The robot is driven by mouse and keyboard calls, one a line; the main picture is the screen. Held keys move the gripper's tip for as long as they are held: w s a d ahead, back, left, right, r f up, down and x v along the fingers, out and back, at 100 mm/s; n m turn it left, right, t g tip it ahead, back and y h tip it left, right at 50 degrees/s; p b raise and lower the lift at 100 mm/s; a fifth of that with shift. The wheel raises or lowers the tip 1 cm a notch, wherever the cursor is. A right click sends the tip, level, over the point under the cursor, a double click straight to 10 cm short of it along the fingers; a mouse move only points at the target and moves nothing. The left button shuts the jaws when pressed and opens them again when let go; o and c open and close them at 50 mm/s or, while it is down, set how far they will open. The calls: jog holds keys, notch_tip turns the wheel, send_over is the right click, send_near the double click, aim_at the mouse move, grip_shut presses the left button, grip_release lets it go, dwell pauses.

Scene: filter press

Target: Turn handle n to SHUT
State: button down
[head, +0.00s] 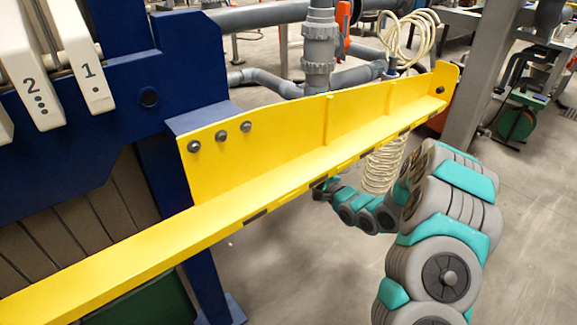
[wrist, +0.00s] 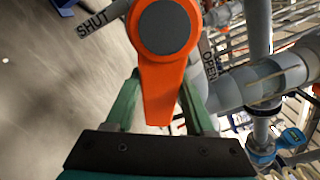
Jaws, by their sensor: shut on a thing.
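In the wrist view an orange handle (wrist: 162,85) with a round grey hub (wrist: 166,26) fills the upper middle, its lever pointing down toward my gripper (wrist: 160,92). The two green fingers stand on either side of the lever and are shut on it. A SHUT plate (wrist: 97,18) is at the upper left, and an OPEN plate (wrist: 209,62) is to the right, beside the lever and partly covered. No letter n is readable. In the head view my arm reaches left behind the yellow beam, which hides the gripper's end and the held handle.
The long yellow beam (head: 330,125) crosses the head view in front of my arm. A grey pipe valve with another orange-red handle (head: 343,22) and a coiled cream hose (head: 385,165) stand behind it. A blue press frame (head: 190,60) is at the left. Bare floor lies at the lower right.

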jog(key=s+a+f+m, duration=0.3)
jog(key=a+m, duration=0.2)
jog(key=m, duration=0.7)
jog(key=shift+s+f+m, duration=0.2)
jog(key=shift+s+m, duration=0.05)
jog(key=shift+m, duration=0.15)
jog(key=shift+c, duration=1.2)
grip_release()
jog(key=shift+r, duration=0.1)
jog(key=shift+d, duration=0.15)
